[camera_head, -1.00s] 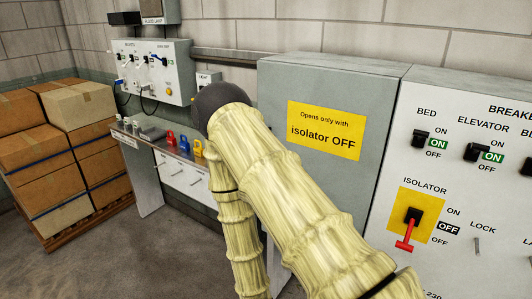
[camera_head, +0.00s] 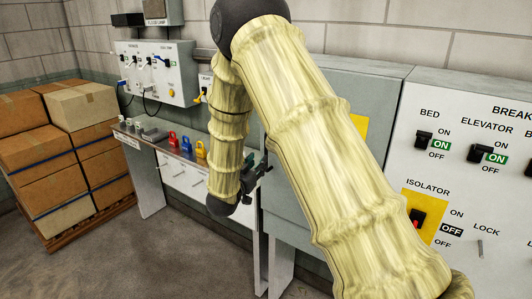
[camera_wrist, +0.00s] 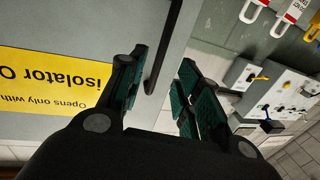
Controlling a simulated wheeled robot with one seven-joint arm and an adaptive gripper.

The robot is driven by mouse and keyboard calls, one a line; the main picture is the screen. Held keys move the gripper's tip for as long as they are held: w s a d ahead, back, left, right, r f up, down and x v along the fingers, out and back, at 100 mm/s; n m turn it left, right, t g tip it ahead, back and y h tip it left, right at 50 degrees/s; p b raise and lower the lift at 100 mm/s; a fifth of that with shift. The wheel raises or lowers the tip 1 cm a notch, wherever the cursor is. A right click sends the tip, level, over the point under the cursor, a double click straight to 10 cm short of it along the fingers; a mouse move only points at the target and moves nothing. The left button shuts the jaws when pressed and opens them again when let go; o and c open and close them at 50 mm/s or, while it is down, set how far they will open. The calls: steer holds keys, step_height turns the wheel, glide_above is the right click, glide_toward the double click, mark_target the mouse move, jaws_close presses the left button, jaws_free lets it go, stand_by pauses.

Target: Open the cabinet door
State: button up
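The grey cabinet (camera_head: 372,88) stands right of centre in the head view, its door mostly hidden behind my arm. A sliver of its yellow sign (camera_head: 359,132) shows. In the wrist view the grey door (camera_wrist: 60,25) carries the yellow sign (camera_wrist: 50,83), upside down. A dark bar handle (camera_wrist: 160,50) runs near the door's edge. My gripper (camera_wrist: 160,88) is open, one finger on each side of the handle's end; I cannot tell if either touches it. In the head view my gripper (camera_head: 262,168) is at the cabinet's left edge.
A bench (camera_head: 155,145) with coloured padlocks (camera_head: 187,145) stands left of the cabinet. Stacked boxes (camera_head: 80,105) stand far left. The front-left floor is clear.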

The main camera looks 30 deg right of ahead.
mark_target(266, 153)
steer(key=p+x, duration=0.2)
steer(key=x, duration=0.6)
steer(key=shift+w+d+p, duration=0.2)
steer(key=shift+d+p, duration=0.05)
steer(key=shift+p, duration=0.1)
steer(key=shift+c, duration=0.4)
jaws_close()
